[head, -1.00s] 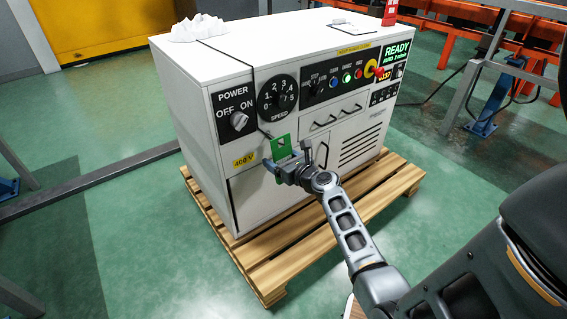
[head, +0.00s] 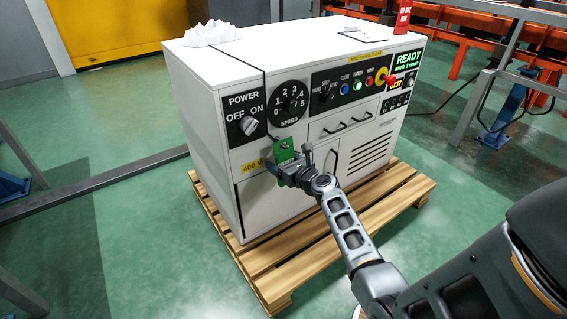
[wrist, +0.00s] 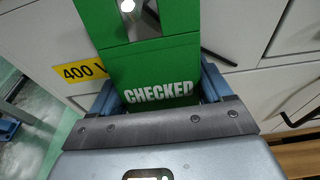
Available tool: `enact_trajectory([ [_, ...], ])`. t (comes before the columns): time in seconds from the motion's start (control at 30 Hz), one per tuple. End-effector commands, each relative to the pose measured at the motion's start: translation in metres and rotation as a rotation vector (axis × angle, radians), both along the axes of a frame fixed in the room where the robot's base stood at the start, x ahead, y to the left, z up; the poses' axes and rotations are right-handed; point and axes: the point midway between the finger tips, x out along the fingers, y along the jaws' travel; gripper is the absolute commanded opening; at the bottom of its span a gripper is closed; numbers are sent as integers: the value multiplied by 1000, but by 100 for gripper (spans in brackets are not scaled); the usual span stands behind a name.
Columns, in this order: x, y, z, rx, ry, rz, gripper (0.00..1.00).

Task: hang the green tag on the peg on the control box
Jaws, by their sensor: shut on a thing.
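The green tag (head: 284,150) is upright in front of the control box (head: 222,96), below the SPEED dial and right of the yellow 400 V label. My gripper (head: 283,171) is shut on the tag's lower part. In the wrist view the tag (wrist: 150,70) reads CHECKED between the fingers of my gripper (wrist: 160,100), and its hole shows near the top edge. A thin dark rod, likely the peg (head: 270,137), shows at the tag's upper left in the head view. I cannot tell whether it touches the tag or passes through the hole.
The box stands on a wooden pallet (head: 395,208). Its front carries a POWER knob (head: 248,125), a red emergency button (head: 390,79) and drawer handles (head: 334,131).

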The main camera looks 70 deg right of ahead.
Motion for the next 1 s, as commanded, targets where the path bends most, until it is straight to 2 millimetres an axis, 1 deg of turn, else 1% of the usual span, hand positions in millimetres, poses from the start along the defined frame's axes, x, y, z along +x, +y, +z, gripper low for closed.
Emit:
enact_trajectory([
  [0.43,0,-1,1,-1,-1,-1,46],
  [0.47,0,-1,1,-1,-1,-1,80],
  [0.6,0,-1,1,-1,-1,-2,93],
  [0.67,0,-1,1,-2,-1,-3,99],
  [0.7,-1,-2,1,-2,-1,-3,100],
  [1.0,-1,-3,1,-2,-2,-7,100],
])
